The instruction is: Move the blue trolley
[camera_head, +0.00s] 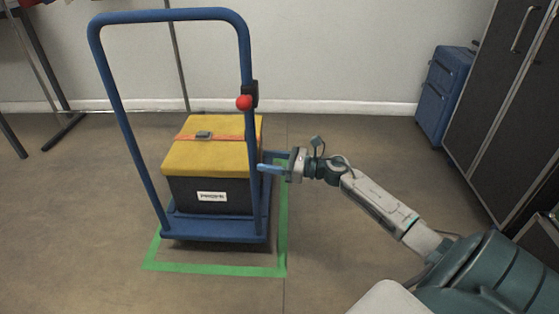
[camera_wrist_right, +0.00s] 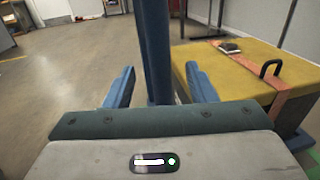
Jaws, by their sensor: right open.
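The blue trolley (camera_head: 215,229) stands on the floor with its tall tube handle upright on the near side. A dark case with a yellow lid (camera_head: 222,151) and an orange strap sits on its deck. A red knob (camera_head: 244,102) is on the handle's right post. My right gripper (camera_head: 262,168) is open at that post, below the knob. In the right wrist view the blue post (camera_wrist_right: 156,45) shows between the two open blue fingers (camera_wrist_right: 160,86). I cannot tell whether they touch it. My left gripper is not in view.
A green tape outline (camera_head: 215,269) on the floor surrounds the trolley. A blue suitcase (camera_head: 443,95) and dark cabinets (camera_head: 495,110) stand at the right. A dark rack leg (camera_head: 62,132) is at the far left. Floor left of the trolley is clear.

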